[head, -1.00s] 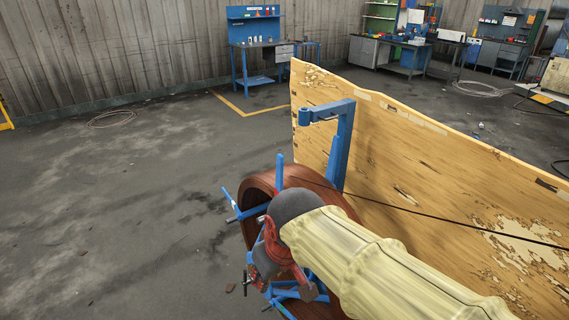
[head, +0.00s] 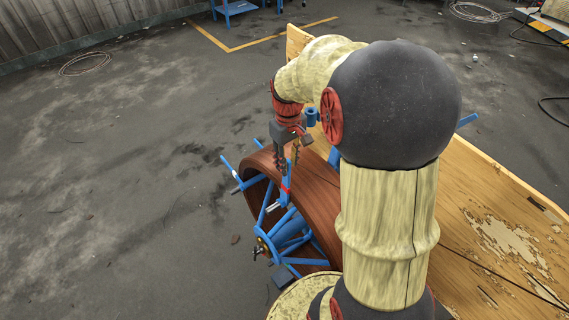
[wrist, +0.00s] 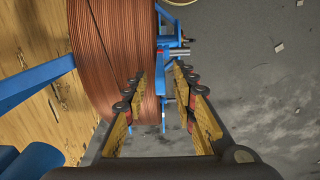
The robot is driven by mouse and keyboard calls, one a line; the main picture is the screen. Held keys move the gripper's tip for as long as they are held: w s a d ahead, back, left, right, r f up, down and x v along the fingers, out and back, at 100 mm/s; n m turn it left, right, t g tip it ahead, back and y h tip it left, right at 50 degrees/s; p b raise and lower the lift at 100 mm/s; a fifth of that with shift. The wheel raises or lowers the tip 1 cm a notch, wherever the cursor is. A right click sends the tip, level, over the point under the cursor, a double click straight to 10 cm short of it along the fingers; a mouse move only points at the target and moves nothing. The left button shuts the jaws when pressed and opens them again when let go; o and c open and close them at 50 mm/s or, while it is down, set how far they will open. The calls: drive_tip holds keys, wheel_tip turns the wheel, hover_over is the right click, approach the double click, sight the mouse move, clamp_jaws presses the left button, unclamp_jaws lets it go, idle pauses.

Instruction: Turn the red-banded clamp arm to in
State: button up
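The red-banded clamp arm (head: 286,188) is a blue bar with a red band on the near face of a reel wound with brown pipe (head: 318,205). My gripper (head: 288,168) points down just above the clamp arm in the head view. In the wrist view my gripper (wrist: 160,78) is open, with an empty gap between its two fingers. The fingertips lie near the reel's edge; I cannot tell whether they touch the arm.
Other blue clamp arms (head: 257,182) and spokes (head: 290,232) surround the hub. A worn wooden panel (head: 500,235) stands behind and right of the reel. A blue post fitting (head: 312,117) is close to my wrist. The grey floor (head: 120,200) at left is mostly clear.

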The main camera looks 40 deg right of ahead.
sight(287, 177)
drive_tip(key=shift+f, duration=3.9)
drive_tip(key=shift+c, duration=1.4)
drive_tip(key=c, duration=0.4)
clamp_jaws()
